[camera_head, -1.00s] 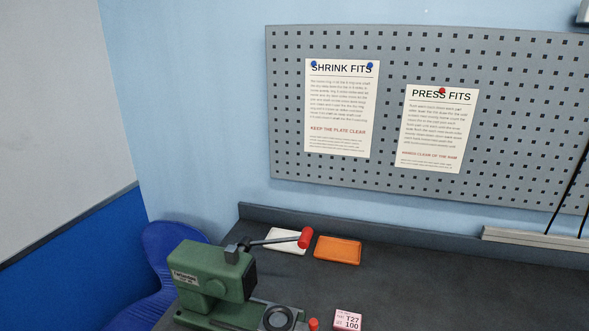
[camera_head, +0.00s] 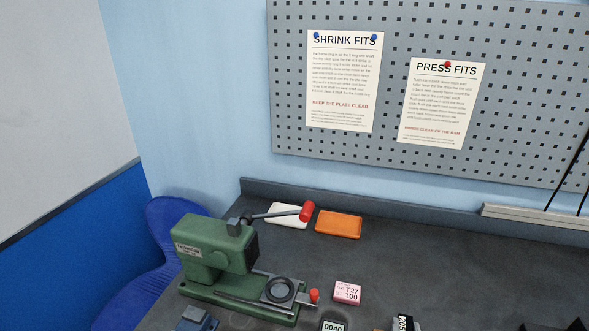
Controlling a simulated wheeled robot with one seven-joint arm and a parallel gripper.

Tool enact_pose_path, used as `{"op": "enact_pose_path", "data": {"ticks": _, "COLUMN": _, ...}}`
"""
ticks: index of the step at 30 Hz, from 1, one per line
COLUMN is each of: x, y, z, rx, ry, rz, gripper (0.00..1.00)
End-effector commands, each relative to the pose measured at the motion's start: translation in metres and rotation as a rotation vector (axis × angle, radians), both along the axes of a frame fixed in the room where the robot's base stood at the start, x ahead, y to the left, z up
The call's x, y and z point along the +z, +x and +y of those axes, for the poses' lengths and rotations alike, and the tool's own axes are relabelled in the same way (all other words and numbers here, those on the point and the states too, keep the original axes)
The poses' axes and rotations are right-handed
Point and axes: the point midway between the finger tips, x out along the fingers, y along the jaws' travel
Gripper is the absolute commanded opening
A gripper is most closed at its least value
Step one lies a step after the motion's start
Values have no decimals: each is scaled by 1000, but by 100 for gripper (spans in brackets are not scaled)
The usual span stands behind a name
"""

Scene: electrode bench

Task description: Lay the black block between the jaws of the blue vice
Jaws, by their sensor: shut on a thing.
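A blue metal thing (camera_head: 196,320), perhaps the blue vice, shows at the bottom edge left of centre, in front of the green press. Only its top is in view, and I cannot see what is between its jaws. I cannot make out the black block for sure. A dark piece with a white number label (camera_head: 403,323) is cut off by the bottom edge.
The green press (camera_head: 215,250) has a red-knobbed lever (camera_head: 306,211). A white tray (camera_head: 285,216), an orange tray (camera_head: 338,224), a pink labelled block (camera_head: 347,292) and a "0040" label (camera_head: 333,326) are on the dark bench.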

Motion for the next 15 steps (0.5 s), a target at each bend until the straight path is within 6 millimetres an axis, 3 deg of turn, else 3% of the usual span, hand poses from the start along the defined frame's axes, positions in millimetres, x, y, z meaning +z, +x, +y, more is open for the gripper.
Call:
{"op": "enact_pose_path", "data": {"ticks": 1, "x": 8, "y": 1, "z": 6, "rx": -8, "ry": 1, "rz": -7, "gripper": 0}}
{"op": "enact_pose_path", "data": {"ticks": 6, "x": 11, "y": 0, "z": 23, "rx": 16, "ry": 0, "rz": -2, "gripper": 0}}
{"op": "enact_pose_path", "data": {"ticks": 15, "x": 11, "y": 0, "z": 25, "rx": 21, "ry": 1, "rz": -1, "gripper": 0}}
